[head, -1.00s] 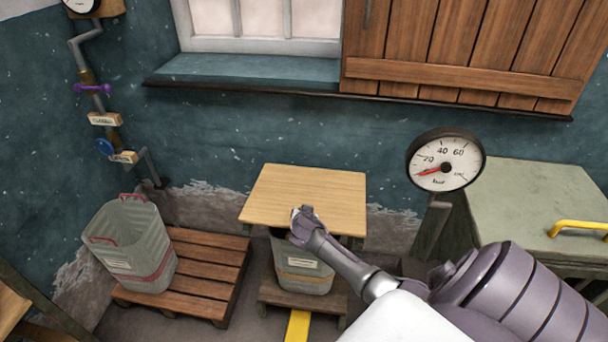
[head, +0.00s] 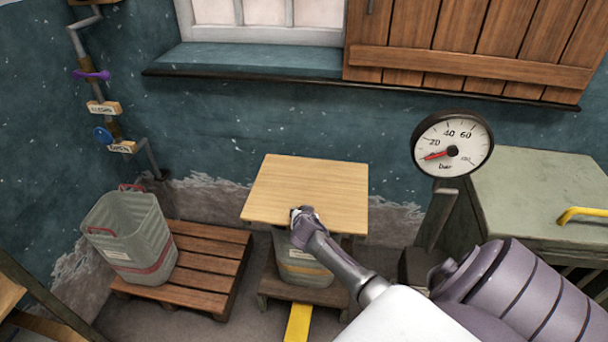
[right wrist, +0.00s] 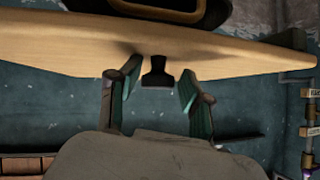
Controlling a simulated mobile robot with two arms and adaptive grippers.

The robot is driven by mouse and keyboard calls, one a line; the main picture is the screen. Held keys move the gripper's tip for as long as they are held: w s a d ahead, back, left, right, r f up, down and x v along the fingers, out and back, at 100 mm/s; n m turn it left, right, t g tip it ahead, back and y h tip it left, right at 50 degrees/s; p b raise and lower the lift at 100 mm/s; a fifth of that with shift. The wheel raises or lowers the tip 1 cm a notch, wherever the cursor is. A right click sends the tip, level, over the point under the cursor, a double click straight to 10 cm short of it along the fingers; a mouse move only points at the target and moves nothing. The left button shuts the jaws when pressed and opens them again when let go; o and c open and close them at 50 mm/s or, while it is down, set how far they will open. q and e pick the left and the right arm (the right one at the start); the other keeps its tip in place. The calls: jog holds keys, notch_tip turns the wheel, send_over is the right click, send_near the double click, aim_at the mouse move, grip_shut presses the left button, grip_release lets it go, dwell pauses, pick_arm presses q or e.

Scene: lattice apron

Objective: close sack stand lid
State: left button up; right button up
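The sack stand's lid looks like the pale wooden board (head: 305,190) in the middle of the head view. It lies roughly level above a grey sack or bin (head: 303,268) with a label, whose top is hidden. My right gripper (head: 300,212) is at the board's front edge. My left gripper is not in view.
A grey bin (head: 130,240) with red handles stands on a wooden pallet (head: 205,265) at left. A pressure gauge (head: 452,144) and a green-grey cabinet (head: 540,190) with a yellow handle are at right. A yellow strip (head: 298,323) lies below the stand.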

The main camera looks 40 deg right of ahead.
jog(key=shift+o, duration=0.2)
jog(key=shift+s+a+f, duration=0.15)
jog(key=shift+s+f, duration=0.1)
jog(key=shift+f, duration=0.5)
jog(key=shift+r, duration=0.1)
jog(key=r+v, duration=0.1)
jog(key=v, duration=1.1)
jog(key=shift+w+d, duration=0.25)
